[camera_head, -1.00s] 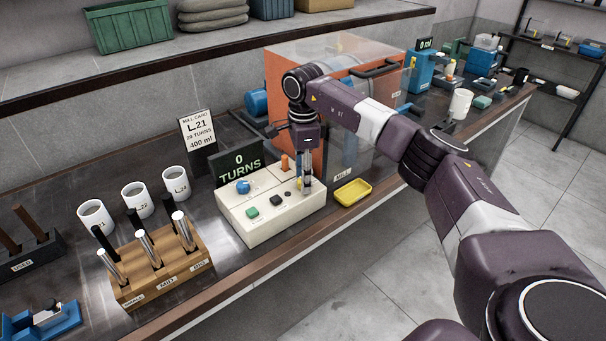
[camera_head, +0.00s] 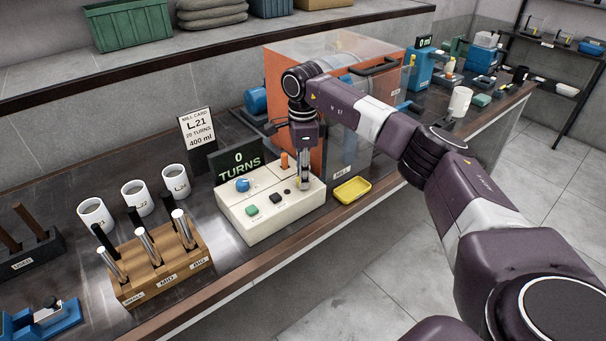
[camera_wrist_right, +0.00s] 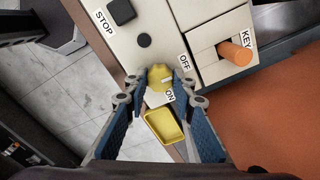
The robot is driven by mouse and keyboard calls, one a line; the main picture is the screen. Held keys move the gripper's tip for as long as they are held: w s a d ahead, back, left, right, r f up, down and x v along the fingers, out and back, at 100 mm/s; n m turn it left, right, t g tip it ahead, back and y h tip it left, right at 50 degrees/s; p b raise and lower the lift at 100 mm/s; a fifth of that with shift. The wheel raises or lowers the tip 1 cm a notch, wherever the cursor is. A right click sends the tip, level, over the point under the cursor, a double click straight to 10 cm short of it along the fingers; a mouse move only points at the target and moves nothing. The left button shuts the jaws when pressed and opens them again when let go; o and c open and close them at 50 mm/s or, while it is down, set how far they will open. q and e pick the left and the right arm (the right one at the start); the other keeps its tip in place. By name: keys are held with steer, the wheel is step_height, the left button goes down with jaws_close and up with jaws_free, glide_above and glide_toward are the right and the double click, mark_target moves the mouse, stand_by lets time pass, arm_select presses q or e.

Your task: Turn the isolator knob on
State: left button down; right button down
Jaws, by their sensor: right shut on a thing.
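The isolator knob (camera_wrist_right: 159,74) is yellow and sits on the pale control box (camera_head: 247,227), between the OFF and ON labels in the right wrist view. A small pale mark on it lies near the ON side; its exact setting is hard to tell. My right gripper (camera_wrist_right: 160,84) is shut on the knob, with one blue-backed finger on each side. In the head view the right gripper (camera_head: 304,180) points down at the box's right end and hides most of the knob. My left gripper is not in view.
An orange key knob (camera_wrist_right: 235,53) and a black STOP button (camera_wrist_right: 121,11) are close by on the box. A yellow tray (camera_head: 353,190) lies right of the box. The orange mill (camera_head: 290,80) stands behind. The display (camera_head: 238,163) reads 0 TURNS.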

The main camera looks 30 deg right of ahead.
steer(key=m, duration=0.3)
steer(key=shift+r, duration=0.15)
steer(key=m, duration=0.5)
steer(key=shift+w+m+p, duration=0.1)
steer(key=shift+m+p, duration=0.2)
steer(key=shift+p, duration=0.1)
steer(key=m, duration=0.4)
steer(key=shift+m+p, duration=0.4)
steer(key=shift+m, duration=1.4)
steer(key=shift+w+r, duration=0.1)
steer(key=c, duration=1.9)
jaws_free()
steer(key=shift+o, duration=1.4)
step_height(320, 180, up, 12)
